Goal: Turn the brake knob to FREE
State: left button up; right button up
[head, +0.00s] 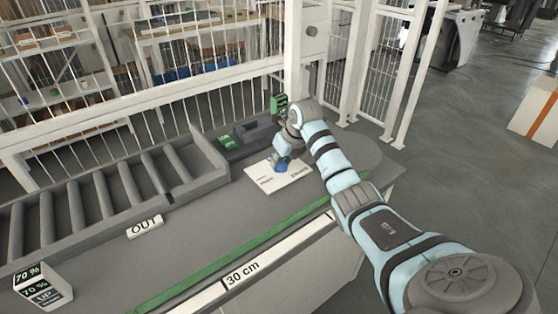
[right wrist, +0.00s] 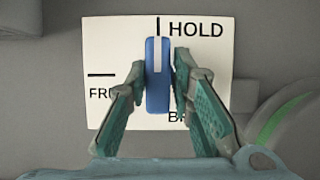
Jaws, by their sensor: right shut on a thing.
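The brake knob (right wrist: 157,98) is a blue bar with a white line, on a white label plate (right wrist: 215,70). Its white line points up at the black mark beside HOLD. The FREE mark is at the left of the plate, and its word is partly covered by a finger. My right gripper (right wrist: 159,72) is shut on the knob, one finger on each side. In the head view the plate (head: 274,183) lies on the grey counter, with my right gripper (head: 283,158) over it and the blue knob just showing. My left gripper is not in view.
A roller conveyor (head: 100,195) with an OUT sign (head: 145,226) lies left on the counter. A green strip with a 30 cm scale (head: 250,270) runs along the front. A 70 % display block (head: 43,288) stands front left. A white barred fence (head: 200,95) rises behind.

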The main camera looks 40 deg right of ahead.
jog(key=shift+a, duration=0.1)
jog(key=n, duration=0.1)
jog(key=n+y+b, duration=0.1)
jog(key=shift+f+n+y, duration=0.2)
jog(key=shift+n+y, duration=0.1)
jog(key=shift+n, duration=0.1)
jog(key=n+y+b, duration=0.1)
jog(key=n, duration=0.2)
jog(key=shift+n+g+b, duration=0.3)
jog(key=shift+g+b, duration=0.05)
jog(key=shift+g, duration=0.05)
jog(key=shift+s, duration=0.1)
jog(key=o, duration=0.7)
jog(key=shift+a, duration=0.1)
jog(key=shift+c, duration=0.2)
jog(key=shift+o, duration=1.2)
jog(key=shift+a+r, duration=0.15)
jog(key=shift+d, duration=0.2)
